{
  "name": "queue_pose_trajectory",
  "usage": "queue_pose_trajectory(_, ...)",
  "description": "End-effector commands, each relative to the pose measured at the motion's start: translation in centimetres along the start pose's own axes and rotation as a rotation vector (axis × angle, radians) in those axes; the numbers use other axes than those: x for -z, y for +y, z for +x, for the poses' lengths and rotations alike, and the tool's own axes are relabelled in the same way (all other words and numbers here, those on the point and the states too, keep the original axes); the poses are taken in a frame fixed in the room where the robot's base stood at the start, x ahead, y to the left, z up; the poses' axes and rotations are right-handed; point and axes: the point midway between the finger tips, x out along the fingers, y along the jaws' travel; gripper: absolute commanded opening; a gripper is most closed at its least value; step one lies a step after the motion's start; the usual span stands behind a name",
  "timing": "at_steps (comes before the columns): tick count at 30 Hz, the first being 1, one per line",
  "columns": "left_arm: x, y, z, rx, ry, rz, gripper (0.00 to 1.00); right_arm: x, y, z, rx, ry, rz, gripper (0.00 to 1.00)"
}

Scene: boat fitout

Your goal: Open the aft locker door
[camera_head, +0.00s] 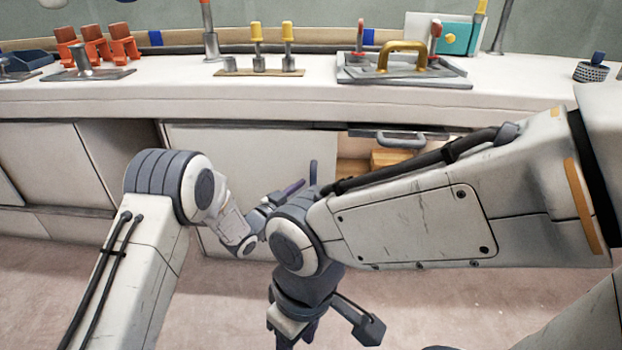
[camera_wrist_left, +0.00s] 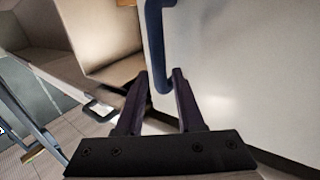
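A white locker door (camera_head: 245,150) with a blue upright bar handle (camera_head: 313,172) stands below the counter; which door is the aft one is not marked. My left gripper (camera_head: 293,188) is at the door's right side, close to this handle, partly hidden by my right arm. In the left wrist view, the blue handle (camera_wrist_left: 155,45) runs down to between the fingertips of my left gripper (camera_wrist_left: 160,78), which are apart; contact cannot be told. The white door face (camera_wrist_left: 240,70) fills the right side. My right gripper (camera_head: 297,330) points down at the bottom of the head view; its fingers are unclear.
Right of the door is an open compartment (camera_head: 352,148) with a wooden interior and a grey handle (camera_head: 400,138) above. The counter (camera_head: 200,75) holds orange pieces (camera_head: 95,45), yellow-topped fittings (camera_head: 272,45) and a hatch with a gold handle (camera_head: 402,55). Bare floor (camera_head: 450,305) lies below.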

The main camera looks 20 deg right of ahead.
Motion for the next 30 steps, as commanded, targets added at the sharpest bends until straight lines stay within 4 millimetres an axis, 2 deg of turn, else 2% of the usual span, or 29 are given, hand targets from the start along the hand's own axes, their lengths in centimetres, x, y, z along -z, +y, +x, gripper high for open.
queue_pose_trajectory(1,0.5,-0.1,-1.2,0.003,-0.005,-0.003,0.37,0.1,-0.1,-1.1,0.0,0.0,0.0,0.5)
queue_pose_trajectory(6,0.4,0.0,-4.3,0.002,-0.003,-0.003,0.37,0.1,-0.2,-2.4,0.0,0.0,0.0,0.5)
queue_pose_trajectory(12,0.1,0.0,-6.3,0.0,-0.001,0.0,0.37,0.2,-0.2,-3.0,0.0,0.0,0.0,0.5)
queue_pose_trajectory(26,0.0,0.0,-6.6,-0.001,0.0,0.0,0.37,0.2,-0.2,-2.9,0.0,0.0,0.0,0.5)
queue_pose_trajectory(30,0.7,0.1,-6.3,0.007,-0.024,0.008,0.37,0.2,-0.2,-3.3,0.0,0.0,0.0,0.5)
